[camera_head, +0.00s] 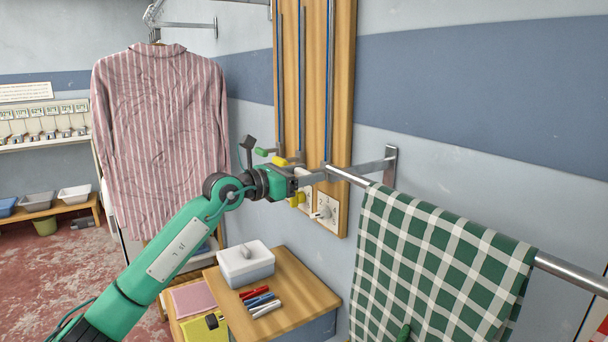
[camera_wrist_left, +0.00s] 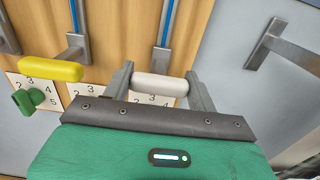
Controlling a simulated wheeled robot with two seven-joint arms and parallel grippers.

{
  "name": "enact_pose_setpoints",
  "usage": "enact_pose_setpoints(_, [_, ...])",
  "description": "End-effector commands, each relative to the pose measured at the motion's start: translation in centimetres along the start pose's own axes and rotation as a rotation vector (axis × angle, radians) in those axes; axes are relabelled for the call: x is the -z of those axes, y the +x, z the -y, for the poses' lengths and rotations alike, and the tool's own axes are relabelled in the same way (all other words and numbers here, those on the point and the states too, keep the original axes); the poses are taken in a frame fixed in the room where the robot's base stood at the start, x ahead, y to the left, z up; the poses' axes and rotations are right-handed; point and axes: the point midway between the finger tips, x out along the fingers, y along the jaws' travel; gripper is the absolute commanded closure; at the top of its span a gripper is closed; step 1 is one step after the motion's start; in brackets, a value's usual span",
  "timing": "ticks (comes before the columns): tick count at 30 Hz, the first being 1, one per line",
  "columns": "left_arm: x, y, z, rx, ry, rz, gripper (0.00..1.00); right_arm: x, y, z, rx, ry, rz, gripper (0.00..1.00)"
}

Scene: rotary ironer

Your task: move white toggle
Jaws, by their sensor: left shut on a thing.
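The white toggle (camera_wrist_left: 158,85) is a pale rounded bar across the front of my left gripper in the left wrist view. My left gripper (camera_head: 303,178) reaches the lower part of the wooden panel (camera_head: 342,110) in the head view and is shut on the white toggle, one finger at each end of it. In the head view the gripper hides most of this toggle. The yellow toggle (camera_wrist_left: 50,68) is to its left, apart from the fingers. The green toggle (camera_head: 262,152) is farther left in the head view. My right gripper is not seen.
A metal rail (camera_head: 560,267) with a green checked cloth (camera_head: 425,265) is close on the right. A striped shirt (camera_head: 160,140) hangs left. A small table (camera_head: 300,290) stands below.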

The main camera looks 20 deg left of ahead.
Motion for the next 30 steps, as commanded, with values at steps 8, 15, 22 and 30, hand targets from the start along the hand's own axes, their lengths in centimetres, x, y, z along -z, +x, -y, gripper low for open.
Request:
enact_pose_setpoints(8, [0.8,0.1,0.1,0.003,-0.002,-0.013,0.26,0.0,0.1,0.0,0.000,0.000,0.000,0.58])
enact_pose_setpoints(15, [0.5,0.1,0.1,0.002,-0.001,-0.008,0.20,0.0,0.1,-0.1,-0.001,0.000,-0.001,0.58])
enact_pose_setpoints(22, [0.5,-1.1,0.0,0.000,0.001,-0.008,0.20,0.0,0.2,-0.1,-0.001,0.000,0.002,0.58])
enact_pose_setpoints(30, [0.7,-6.4,0.0,-0.001,0.001,-0.010,0.20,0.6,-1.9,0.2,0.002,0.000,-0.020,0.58])
